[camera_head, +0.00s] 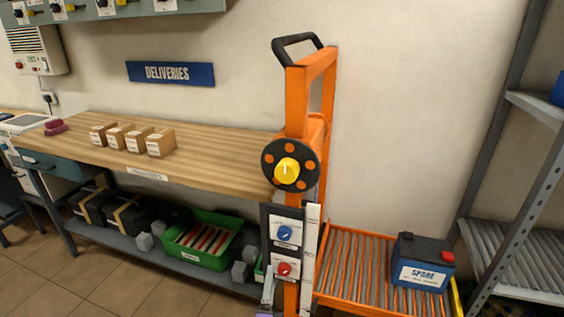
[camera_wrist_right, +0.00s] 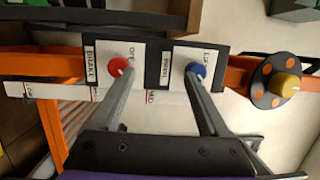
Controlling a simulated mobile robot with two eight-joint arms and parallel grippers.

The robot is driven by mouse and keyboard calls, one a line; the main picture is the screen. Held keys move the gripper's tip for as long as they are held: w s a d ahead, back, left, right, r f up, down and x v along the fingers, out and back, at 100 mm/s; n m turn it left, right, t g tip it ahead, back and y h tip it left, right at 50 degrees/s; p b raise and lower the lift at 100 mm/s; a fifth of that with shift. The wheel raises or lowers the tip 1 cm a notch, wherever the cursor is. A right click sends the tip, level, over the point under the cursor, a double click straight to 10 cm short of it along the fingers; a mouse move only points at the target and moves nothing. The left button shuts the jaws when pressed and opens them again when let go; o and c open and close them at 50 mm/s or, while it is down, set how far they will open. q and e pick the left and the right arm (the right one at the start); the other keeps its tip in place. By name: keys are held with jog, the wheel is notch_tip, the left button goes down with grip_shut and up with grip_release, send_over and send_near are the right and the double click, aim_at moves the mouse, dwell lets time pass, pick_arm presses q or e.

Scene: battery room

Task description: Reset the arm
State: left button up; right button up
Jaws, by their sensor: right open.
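My right gripper (camera_head: 268,290) is low at the left side of the orange upright frame (camera_head: 296,110), mostly cut off by the bottom edge of the head view. In the right wrist view its two grey fingers (camera_wrist_right: 160,82) are spread wide with nothing between them. One fingertip overlaps the red knob (camera_wrist_right: 119,67) and the other the blue knob (camera_wrist_right: 197,70); I cannot tell whether they touch. The head view shows the blue knob (camera_head: 285,233) above the red knob (camera_head: 285,269). Higher on the frame is a black disc with a yellow knob (camera_head: 286,171). My left gripper is not in view.
A wooden bench (camera_head: 221,165) with several small boxes stands left. Under it is a green crate (camera_head: 211,258). Right of the frame, an orange roller tray (camera_head: 345,262) carries a blue SPARE battery (camera_head: 421,272). A metal shelf rack (camera_head: 499,200) stands far right.

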jog(key=s+d+r+n+g+y, duration=0.4)
jog(key=s+n+y, duration=0.15)
jog(key=n, duration=0.55)
jog(key=s+d+f+n+g+h, duration=0.2)
jog(key=s+d+f+n+g, duration=0.25)
jog(key=s+d, duration=0.65)
jog(key=s+d+f+n+g+h, duration=0.3)
jog(key=s+d+f+g, duration=0.3)
jog(key=s, duration=0.8)
pick_arm(q)
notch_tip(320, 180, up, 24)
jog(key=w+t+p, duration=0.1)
jog(key=p, duration=2)
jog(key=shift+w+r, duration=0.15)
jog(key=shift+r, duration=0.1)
pick_arm(e)
notch_tip(320, 180, up, 25)
jog(key=w+t, duration=0.1)
jog(key=shift+w+y, duration=0.35)
jog(key=shift+w, duration=0.05)
jog(key=shift+s+f, duration=0.1)
